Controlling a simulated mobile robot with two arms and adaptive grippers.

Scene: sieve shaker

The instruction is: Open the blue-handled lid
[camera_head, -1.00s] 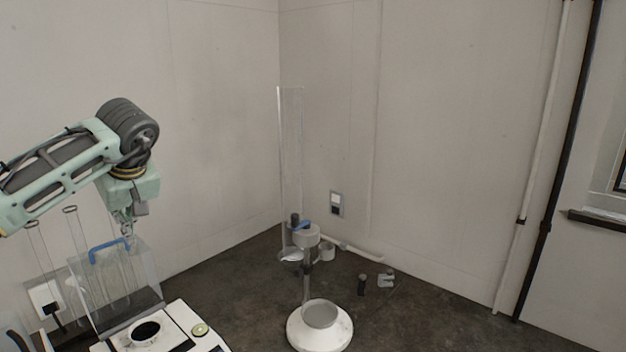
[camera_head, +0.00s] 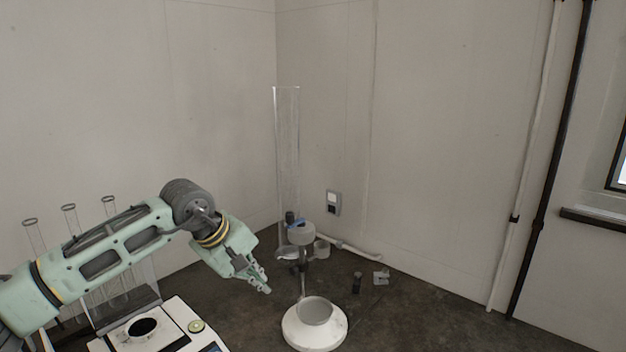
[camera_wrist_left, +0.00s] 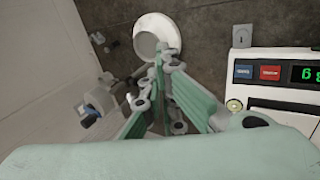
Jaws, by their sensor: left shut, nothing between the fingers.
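The clear lid (camera_head: 149,276) stands upright at the back of the white device (camera_head: 174,318) at lower left in the head view. My left arm crosses in front of it, and its blue handle is hidden there. My left gripper (camera_head: 266,289) is to the right of the lid, apart from it, pointing down and right over the floor area. Its fingers are together and empty. In the wrist view the left gripper (camera_wrist_left: 160,62) shows closed fingers in front of a white round base. My right gripper is not in view.
Several glass tubes (camera_head: 69,212) rise behind my arm. The device's blue button (camera_wrist_left: 244,72) and red button (camera_wrist_left: 270,73) show in the wrist view.

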